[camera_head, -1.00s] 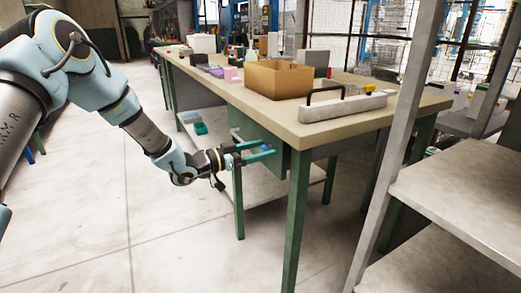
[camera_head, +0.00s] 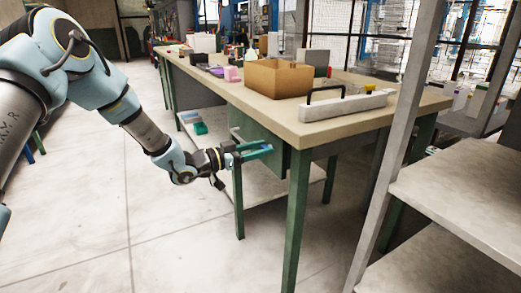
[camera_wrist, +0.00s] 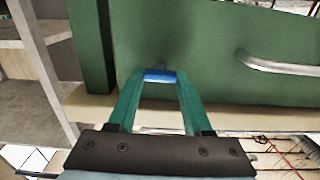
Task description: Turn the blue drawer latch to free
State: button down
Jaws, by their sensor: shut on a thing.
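The blue drawer latch (camera_wrist: 160,76) sits on the green drawer front (camera_wrist: 200,40) in the wrist view, lying crosswise between the tips of my gripper (camera_wrist: 160,79). The two teal fingers are shut on it, one at each end. In the head view my gripper (camera_head: 268,148) reaches the drawer front (camera_head: 277,150) under the near end of the table. A bit of blue shows between the fingers there, and the rest of the latch is hidden or too small to make out.
A metal drawer handle (camera_wrist: 275,66) is to the right of the latch in the wrist view. The workbench (camera_head: 310,131) carries a cardboard box (camera_head: 278,79) and a long grey block with a black handle (camera_head: 343,105). A grey shelf rack (camera_head: 455,190) stands at the right. The floor at the left is clear.

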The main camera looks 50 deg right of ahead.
jog(key=m+b, duration=0.6)
jog(key=b, duration=0.1)
jog(key=m+b, duration=0.6)
jog(key=b, duration=0.2)
jog(key=m+b, duration=0.5)
jog(key=b, duration=0.3)
jog(key=shift+s+a+f+m, duration=0.1)
jog(key=shift+s+f+m, duration=0.2)
jog(key=shift+m, duration=0.1)
jog(key=shift+r+b, duration=0.1)
jog(key=shift+b, duration=0.25)
jog(key=shift+c, duration=1.6)
grip_release()
jog(key=shift+w, duration=0.1)
